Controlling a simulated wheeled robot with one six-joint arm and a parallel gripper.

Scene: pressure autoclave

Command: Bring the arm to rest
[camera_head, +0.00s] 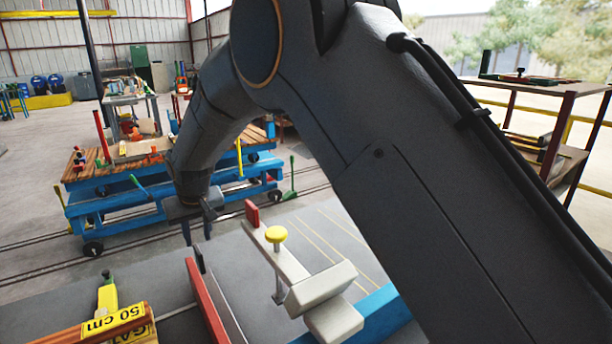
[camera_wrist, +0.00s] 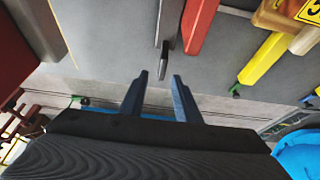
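My gripper (camera_head: 197,232) points down at the end of my bent arm, left of centre in the head view. Its two dark fingers stand apart, and nothing shows between them. In the wrist view the gripper (camera_wrist: 158,92) also shows with a clear gap between its fingertips. It is above or beside the grey surface; the exact height cannot be told. A metal pointed rod (camera_wrist: 164,60) lies past the fingertips there. My arm hides much of the middle and right of the head view.
A pale clamp-like part with a yellow knob (camera_head: 276,234) and a red bar (camera_head: 205,300) are close by. A yellow "50 cm" piece (camera_head: 115,320) lies at front left. A blue cart (camera_head: 115,205) stands behind, a brown shelf (camera_head: 540,88) at right. Open floor lies left.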

